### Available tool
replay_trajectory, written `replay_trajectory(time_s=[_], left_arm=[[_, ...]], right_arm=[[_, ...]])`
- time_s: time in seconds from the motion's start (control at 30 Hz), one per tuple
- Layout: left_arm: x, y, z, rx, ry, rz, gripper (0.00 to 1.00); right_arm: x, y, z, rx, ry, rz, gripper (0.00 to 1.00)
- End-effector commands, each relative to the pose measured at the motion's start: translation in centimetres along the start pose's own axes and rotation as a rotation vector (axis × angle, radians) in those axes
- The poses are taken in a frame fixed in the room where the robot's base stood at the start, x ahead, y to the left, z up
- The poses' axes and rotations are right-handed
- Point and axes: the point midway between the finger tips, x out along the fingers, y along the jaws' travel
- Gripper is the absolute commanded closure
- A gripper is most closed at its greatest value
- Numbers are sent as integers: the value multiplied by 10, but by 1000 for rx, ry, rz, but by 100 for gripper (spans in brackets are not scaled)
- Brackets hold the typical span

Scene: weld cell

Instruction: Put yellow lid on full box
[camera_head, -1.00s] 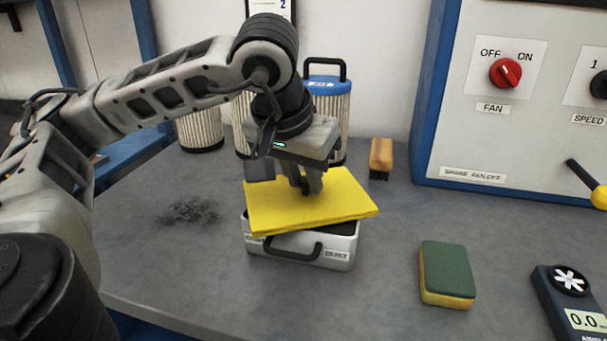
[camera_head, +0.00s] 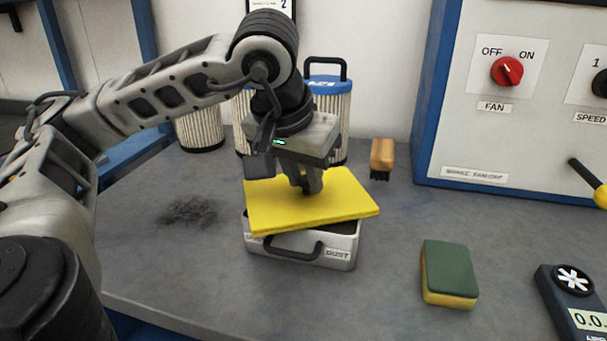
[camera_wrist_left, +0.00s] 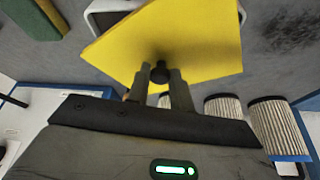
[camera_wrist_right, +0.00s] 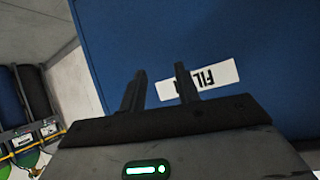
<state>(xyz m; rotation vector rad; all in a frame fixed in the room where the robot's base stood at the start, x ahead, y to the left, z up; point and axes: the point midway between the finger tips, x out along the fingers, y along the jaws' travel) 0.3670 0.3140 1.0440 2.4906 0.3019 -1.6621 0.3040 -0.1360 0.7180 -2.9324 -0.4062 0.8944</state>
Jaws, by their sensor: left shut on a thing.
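The yellow lid (camera_head: 325,205) is a flat square plate with a dark knob (camera_wrist_left: 160,74). My left gripper (camera_head: 306,188) is shut on the knob and holds the lid above the grey box (camera_head: 345,252). The lid is turned askew to the box and looks slightly tilted. A dark gap shows between lid and box rim at the right. The box has a black handle and a label reading DUST; its contents are hidden. The lid also shows in the left wrist view (camera_wrist_left: 205,45). My right gripper (camera_wrist_right: 160,88) is open and empty before a blue surface, away from the box.
A green and yellow sponge (camera_head: 448,270) and a meter (camera_head: 573,295) lie to the right. A brush (camera_head: 382,157) and pleated filters (camera_head: 330,110) stand behind. A blue-edged fan panel (camera_head: 500,100) bounds the back right. Dark dust (camera_head: 190,211) lies left of the box.

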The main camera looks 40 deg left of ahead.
Motion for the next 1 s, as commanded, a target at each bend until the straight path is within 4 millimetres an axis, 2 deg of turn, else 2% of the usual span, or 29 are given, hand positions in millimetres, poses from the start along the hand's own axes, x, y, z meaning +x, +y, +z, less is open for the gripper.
replay_trajectory(time_s=[1.0], left_arm=[[3,0,1,0,-1,0,100]], right_arm=[[3,1,4,-1,1,-1,68]])
